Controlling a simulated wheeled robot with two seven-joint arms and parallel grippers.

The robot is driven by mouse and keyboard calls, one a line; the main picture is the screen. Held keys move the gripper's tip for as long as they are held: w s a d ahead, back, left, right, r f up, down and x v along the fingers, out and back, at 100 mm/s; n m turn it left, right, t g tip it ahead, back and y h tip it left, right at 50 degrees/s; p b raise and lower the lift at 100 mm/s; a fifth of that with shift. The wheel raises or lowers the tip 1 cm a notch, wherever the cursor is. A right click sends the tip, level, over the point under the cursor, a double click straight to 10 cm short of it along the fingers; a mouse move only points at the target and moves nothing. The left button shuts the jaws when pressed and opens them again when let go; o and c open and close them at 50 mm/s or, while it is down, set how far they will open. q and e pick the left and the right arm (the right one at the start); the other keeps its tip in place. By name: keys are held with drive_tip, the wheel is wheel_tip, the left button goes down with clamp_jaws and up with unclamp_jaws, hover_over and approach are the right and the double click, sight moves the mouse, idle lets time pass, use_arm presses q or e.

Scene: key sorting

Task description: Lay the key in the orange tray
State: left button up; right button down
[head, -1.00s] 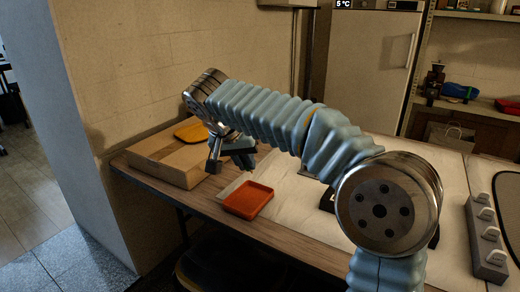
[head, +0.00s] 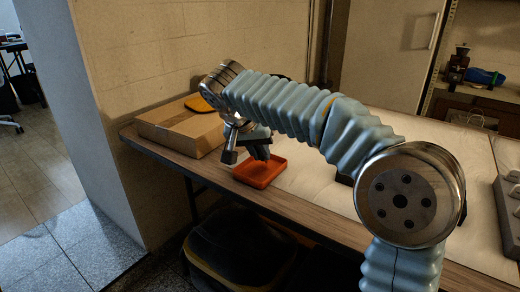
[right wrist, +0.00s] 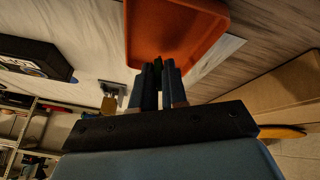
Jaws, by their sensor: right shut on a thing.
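The orange tray (head: 268,172) lies near the table's front edge, just right of the cardboard box. It also shows at the top of the right wrist view (right wrist: 190,25), beyond the fingertips. My right gripper (head: 246,155) hangs over the tray's back left side in the head view. In the right wrist view its dark fingers (right wrist: 161,80) are close together, shut on the key. The key itself is too small and dark to make out between them. I cannot tell whether it touches the tray. My left gripper is not in view.
A cardboard box (head: 180,130) with a yellow-orange item (head: 198,103) on top stands left of the tray. A dark box (right wrist: 35,58) shows at left in the right wrist view.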

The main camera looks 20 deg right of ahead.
drive_tip(key=c, duration=1.1)
unclamp_jaws()
drive_tip(key=shift+r, duration=0.1)
drive_tip(key=p+v, duration=0.2)
drive_tip(key=v, duration=1.1)
drive_tip(key=shift+s+a+r+p, duration=0.2)
drive_tip(key=shift+r+p, duration=0.05)
drive_tip(key=shift+p, duration=0.15)
